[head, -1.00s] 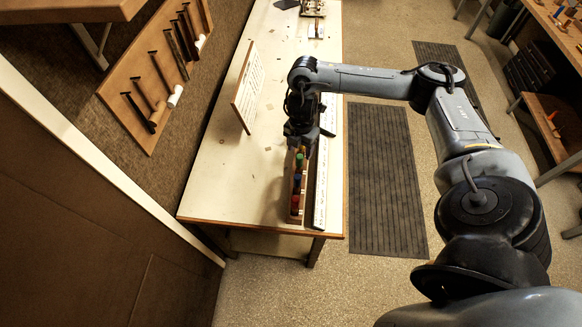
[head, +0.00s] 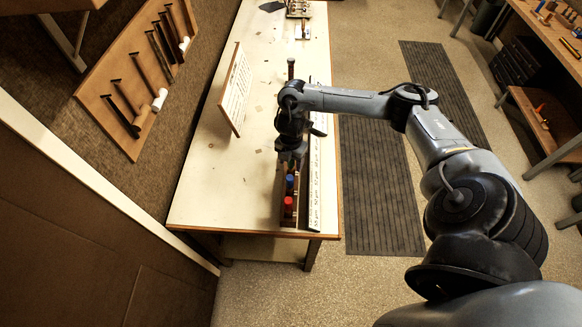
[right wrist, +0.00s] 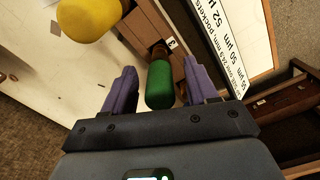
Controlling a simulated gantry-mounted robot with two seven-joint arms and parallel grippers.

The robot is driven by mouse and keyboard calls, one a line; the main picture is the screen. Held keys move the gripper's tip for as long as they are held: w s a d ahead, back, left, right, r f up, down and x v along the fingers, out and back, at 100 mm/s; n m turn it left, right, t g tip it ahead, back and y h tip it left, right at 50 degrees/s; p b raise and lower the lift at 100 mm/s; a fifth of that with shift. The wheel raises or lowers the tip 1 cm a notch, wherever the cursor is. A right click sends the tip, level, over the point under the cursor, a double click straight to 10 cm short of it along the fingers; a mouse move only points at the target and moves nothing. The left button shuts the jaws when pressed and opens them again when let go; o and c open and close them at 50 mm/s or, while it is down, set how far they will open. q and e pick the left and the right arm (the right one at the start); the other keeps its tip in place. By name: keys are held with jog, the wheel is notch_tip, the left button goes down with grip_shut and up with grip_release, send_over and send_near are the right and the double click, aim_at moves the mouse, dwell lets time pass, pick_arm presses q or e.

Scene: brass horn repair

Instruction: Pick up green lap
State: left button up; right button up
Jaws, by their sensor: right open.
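The green lap (right wrist: 159,84) stands in a slot of the wooden rack in the right wrist view. My right gripper (right wrist: 161,88) is open, with one purple finger on each side of the green lap, and gaps show between them. In the head view my right gripper (head: 291,155) is over the far part of the rack (head: 284,212) and hides the green lap. A blue lap (head: 290,183) and a red lap (head: 288,204) stand in the near part of the rack. A yellow lap (right wrist: 88,14) is close by in the right wrist view.
A white printed strip (head: 315,190) lies along the right side of the rack. An upright card (head: 236,90) stands to the left on the pale bench (head: 215,185). The bench surface between card and rack is mostly clear.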

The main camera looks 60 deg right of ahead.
jog(key=shift+c, duration=0.2)
grip_shut()
jog(key=shift+r, duration=0.1)
